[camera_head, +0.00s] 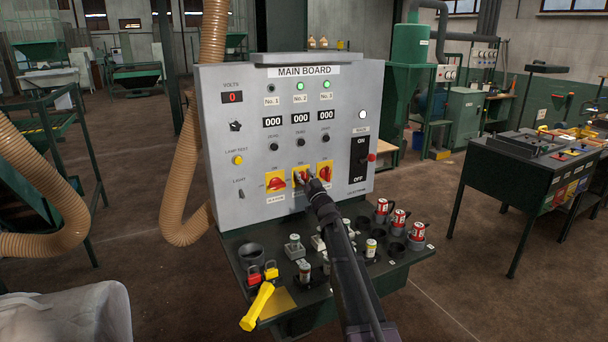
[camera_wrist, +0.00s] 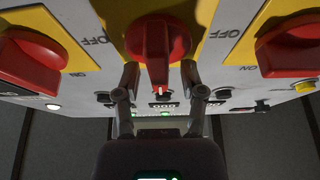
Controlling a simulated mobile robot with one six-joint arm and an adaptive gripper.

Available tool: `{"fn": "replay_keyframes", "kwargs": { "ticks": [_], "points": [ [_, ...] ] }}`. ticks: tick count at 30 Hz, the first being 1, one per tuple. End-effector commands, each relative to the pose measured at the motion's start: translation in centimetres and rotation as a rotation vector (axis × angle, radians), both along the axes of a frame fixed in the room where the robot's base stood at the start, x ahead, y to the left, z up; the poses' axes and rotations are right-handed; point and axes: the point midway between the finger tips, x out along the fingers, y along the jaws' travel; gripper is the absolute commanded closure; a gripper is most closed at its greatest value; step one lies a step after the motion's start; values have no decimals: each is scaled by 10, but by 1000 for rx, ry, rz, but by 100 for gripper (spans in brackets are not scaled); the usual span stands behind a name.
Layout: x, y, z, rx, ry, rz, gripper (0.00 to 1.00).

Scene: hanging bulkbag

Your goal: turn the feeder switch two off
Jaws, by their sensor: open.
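The main board (camera_head: 230,180) is a grey panel with three red rotary switches on yellow plates low on its face. The middle red switch (camera_wrist: 158,45) is the feeder switch two by its place; its yellow plate (camera_head: 297,177) shows in the head view. My gripper (camera_wrist: 160,80) is at this switch, with one finger on each side of the red handle. The fingers are apart, and I cannot tell whether they touch the handle. In the head view my gripper (camera_head: 308,184) partly covers the middle switch. The lamps for No. 2 (camera_head: 299,86) and No. 3 (camera_head: 326,84) glow green.
The left red switch (camera_head: 277,180) and right red switch (camera_head: 325,172) sit close beside the middle one. A dark shelf (camera_head: 400,259) below the board holds several red-topped and white items, padlocks and a yellow torch-like object (camera_head: 257,307). A ribbed hose (camera_head: 178,190) hangs left of the board.

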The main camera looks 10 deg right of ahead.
Motion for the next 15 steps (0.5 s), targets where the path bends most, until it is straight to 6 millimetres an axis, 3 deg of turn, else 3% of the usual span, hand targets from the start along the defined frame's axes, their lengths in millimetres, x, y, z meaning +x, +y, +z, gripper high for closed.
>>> {"fn": "replay_keyframes", "kwargs": {
  "ticks": [7, 12, 15],
  "points": [
    [0, 0, 0, 0, 0, 0, 47],
    [0, 0, 0, 0, 0, 0, 98],
    [0, 0, 0, 0, 0, 0, 100]
  ]
}}
